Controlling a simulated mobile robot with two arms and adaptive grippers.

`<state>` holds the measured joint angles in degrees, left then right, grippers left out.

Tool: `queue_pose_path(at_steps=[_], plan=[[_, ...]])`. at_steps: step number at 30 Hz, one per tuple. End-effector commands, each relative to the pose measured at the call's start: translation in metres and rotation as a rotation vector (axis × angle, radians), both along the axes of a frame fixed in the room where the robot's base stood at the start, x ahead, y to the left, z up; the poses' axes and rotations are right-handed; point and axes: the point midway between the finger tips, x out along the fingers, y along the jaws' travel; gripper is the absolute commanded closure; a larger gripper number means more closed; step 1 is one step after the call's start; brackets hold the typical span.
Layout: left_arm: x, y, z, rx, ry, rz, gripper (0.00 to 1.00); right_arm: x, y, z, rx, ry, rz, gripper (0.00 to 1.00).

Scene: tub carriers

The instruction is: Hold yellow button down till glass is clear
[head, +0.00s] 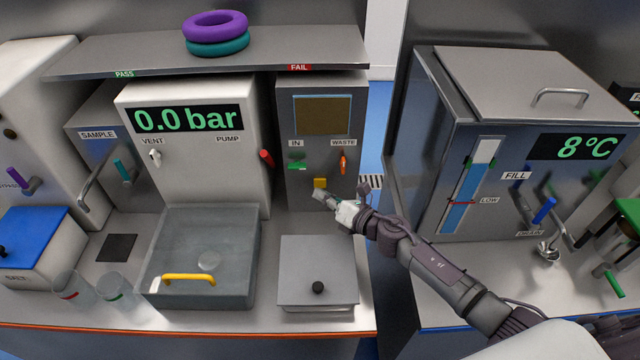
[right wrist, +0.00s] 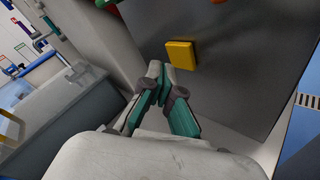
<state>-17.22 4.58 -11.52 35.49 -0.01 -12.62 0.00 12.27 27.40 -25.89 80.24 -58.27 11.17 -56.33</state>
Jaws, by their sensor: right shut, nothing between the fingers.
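The yellow button (head: 320,183) is on the lower front of the grey cabinet (head: 310,190) in the head view. It also shows in the right wrist view (right wrist: 181,54) as a square yellow block on the grey panel. The glass (head: 322,115) above it looks murky brown. My right gripper (head: 320,195) is shut and empty, its tips just below the button in the head view. In the right wrist view its fingertips (right wrist: 158,68) are close to the button's lower left; I cannot tell whether they touch the panel. My left gripper is not in view.
A green IN handle (head: 297,165) and an orange WASTE handle (head: 343,162) are above the button. A pump unit (head: 205,180) with a red lever (head: 266,157) stands left. A lidded grey box (head: 318,262) sits in front. A gap separates the right bench.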

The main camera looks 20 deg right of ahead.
Motion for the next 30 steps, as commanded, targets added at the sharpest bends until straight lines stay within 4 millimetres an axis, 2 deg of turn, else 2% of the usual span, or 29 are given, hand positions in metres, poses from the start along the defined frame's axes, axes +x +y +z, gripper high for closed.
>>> queue_pose_path(at_steps=[30], plan=[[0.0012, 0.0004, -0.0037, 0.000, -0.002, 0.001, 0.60, 0.0090, -0.0025, 0.0001, 0.000, 0.000, 0.000, 1.00]])
